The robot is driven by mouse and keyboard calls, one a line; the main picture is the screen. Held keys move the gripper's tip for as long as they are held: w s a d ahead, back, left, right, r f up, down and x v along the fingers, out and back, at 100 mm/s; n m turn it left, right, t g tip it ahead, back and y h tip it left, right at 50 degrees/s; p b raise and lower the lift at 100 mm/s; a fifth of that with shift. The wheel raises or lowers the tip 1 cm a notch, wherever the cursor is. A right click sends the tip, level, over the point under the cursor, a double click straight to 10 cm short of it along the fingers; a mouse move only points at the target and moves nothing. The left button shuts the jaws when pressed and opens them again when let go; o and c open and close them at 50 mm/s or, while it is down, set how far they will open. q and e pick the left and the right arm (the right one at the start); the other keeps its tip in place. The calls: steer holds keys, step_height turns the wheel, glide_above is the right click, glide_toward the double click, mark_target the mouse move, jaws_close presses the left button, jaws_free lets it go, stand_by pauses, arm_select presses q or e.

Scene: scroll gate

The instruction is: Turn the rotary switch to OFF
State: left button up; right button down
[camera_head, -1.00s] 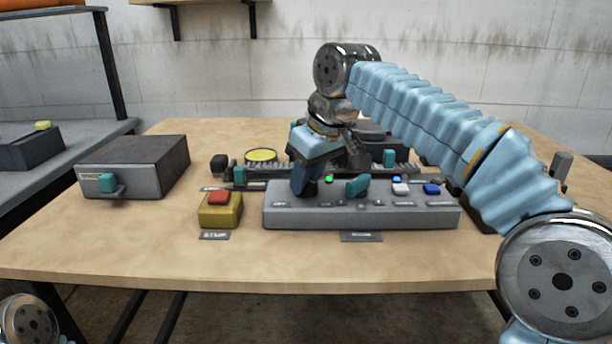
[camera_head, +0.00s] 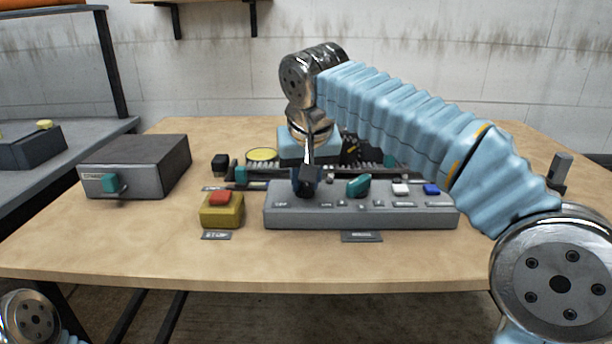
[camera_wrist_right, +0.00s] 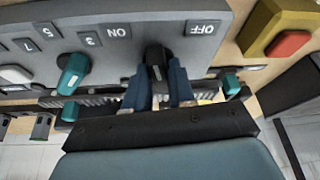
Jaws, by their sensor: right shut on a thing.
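The rotary switch is a black knob (camera_wrist_right: 157,54) on the sloped grey control panel (camera_head: 300,220). In the right wrist view it sits between the printed ON label (camera_wrist_right: 118,31) and OFF label (camera_wrist_right: 203,29). My right gripper (camera_head: 306,188) points down onto it at the panel's left end. Its dark blue fingers (camera_wrist_right: 158,88) are shut around the knob, one on each side. The fingers hide part of the knob, so its exact pointing is hard to tell. My left gripper is out of view.
A teal knob (camera_head: 358,186) stands right of the gripper, then white (camera_head: 400,189) and blue (camera_head: 432,189) buttons. A red button on a yellow box (camera_head: 221,212) is to the left. A grey box with a teal handle (camera_head: 145,167) stands farther left. The table front is clear.

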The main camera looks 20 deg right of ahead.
steer(key=m+h, duration=0.1)
steer(key=m, duration=0.1)
steer(key=m+h, duration=0.1)
steer(key=m, duration=0.2)
steer(key=shift+w+a+m+g, duration=0.1)
steer(key=shift+a+m+g, duration=0.1)
steer(key=shift+m+g, duration=0.1)
steer(key=m, duration=0.2)
steer(key=m+g+h, duration=0.1)
steer(key=m, duration=0.2)
steer(key=shift+h, duration=0.3)
steer(key=shift+m+g, duration=0.3)
steer(key=shift+g, duration=0.1)
steer(key=c, duration=1)
jaws_free()
steer(key=shift+c, duration=0.2)
